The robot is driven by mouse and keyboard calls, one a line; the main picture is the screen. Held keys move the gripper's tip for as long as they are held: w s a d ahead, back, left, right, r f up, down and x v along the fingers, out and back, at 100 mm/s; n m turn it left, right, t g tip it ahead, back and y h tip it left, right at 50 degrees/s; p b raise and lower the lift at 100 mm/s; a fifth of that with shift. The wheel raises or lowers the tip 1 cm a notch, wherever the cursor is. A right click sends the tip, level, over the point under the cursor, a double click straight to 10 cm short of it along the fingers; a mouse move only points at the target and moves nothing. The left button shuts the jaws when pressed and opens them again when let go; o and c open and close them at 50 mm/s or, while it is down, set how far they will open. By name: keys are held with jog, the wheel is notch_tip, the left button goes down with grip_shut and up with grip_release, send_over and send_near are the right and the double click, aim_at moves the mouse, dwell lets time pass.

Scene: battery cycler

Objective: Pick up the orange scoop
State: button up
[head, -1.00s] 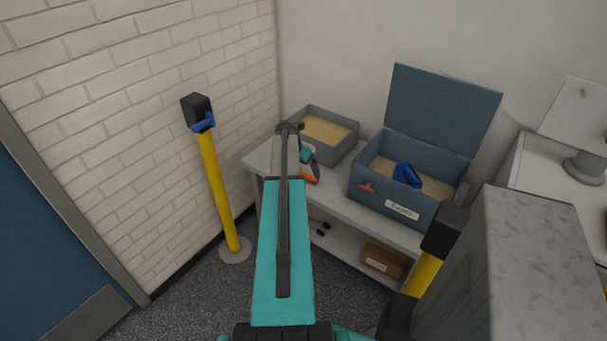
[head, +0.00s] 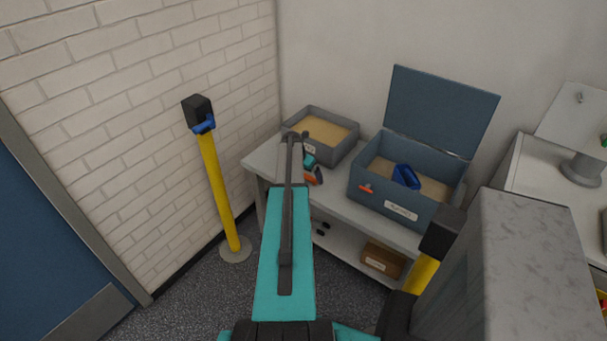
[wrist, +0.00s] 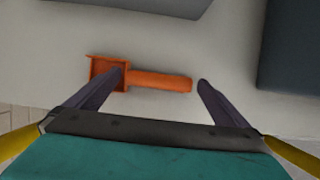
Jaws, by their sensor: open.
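The orange scoop (wrist: 150,79) lies on the pale bench top in the wrist view, its square head to the left and its handle pointing right. My gripper (wrist: 161,80) is open above it. The left finger overlaps the scoop where head meets handle, and the right finger is just past the handle's end. The fingers are spread along the scoop's length and hold nothing. In the head view, a bit of the orange scoop (head: 313,178) shows beside my arm, which hides much of the gripper.
A grey tray of sand-coloured material (head: 350,150) stands behind. A blue-grey box (head: 372,196) with its lid up stands to the right, with a blue object (head: 405,176) inside. A yellow post (head: 218,190) stands left. A brown box (head: 384,262) is on the lower shelf.

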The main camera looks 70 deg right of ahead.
aim_at(306, 177)
jog(key=shift+c, duration=0.4)
jog(key=c, duration=0.9)
jog(key=shift+r+b, duration=0.4)
jog(key=shift+r, duration=0.3)
jog(key=shift+r+b, duration=0.35)
jog(key=shift+r, duration=0.6)
jog(key=s+a+b, duration=0.1)
jog(key=a, duration=0.4)
jog(key=s+a+r+b, duration=0.1)
jog(key=s+a, duration=0.1)
jog(key=a, duration=0.3)
jog(key=s+a+b, duration=0.1)
jog(key=a, duration=0.4)
jog(key=shift+s+a+r, duration=0.15)
jog(key=shift+s+r, duration=0.15)
jog(key=shift+s, duration=0.1)
